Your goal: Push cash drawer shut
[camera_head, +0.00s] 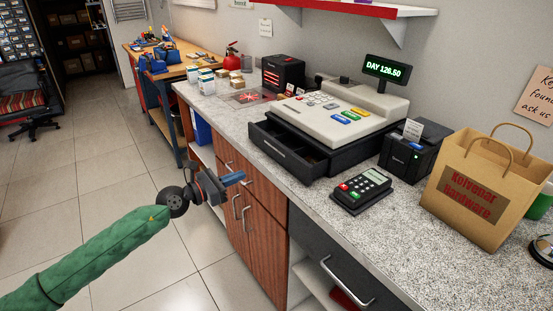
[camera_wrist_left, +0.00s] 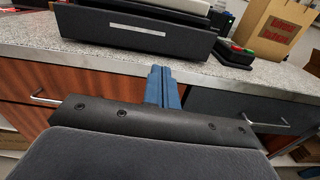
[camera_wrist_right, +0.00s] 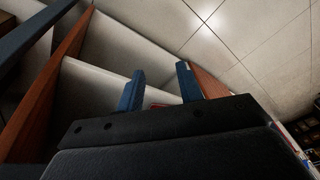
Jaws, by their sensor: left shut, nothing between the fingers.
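The cash drawer (camera_head: 284,150) is black and sits under the beige cash register (camera_head: 338,112) on the counter. It is pulled open towards the front edge, and its inside shows dark. In the left wrist view the drawer front (camera_wrist_left: 138,30) with its pale handle strip is ahead, above the fingers. My left gripper (camera_head: 232,179) is shut and empty, in front of the counter and apart from the drawer; its blue fingers also show in the left wrist view (camera_wrist_left: 162,88). My right gripper (camera_wrist_right: 160,88) is open and empty, low by white shelves, and outside the head view.
A card terminal (camera_head: 361,191), a receipt printer (camera_head: 411,153) and a paper bag (camera_head: 481,190) stand right of the drawer. Small boxes (camera_head: 206,83) and a black-red case (camera_head: 283,74) stand left. Cabinet handles (camera_head: 240,209) stick out below the counter edge. The floor in front is clear.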

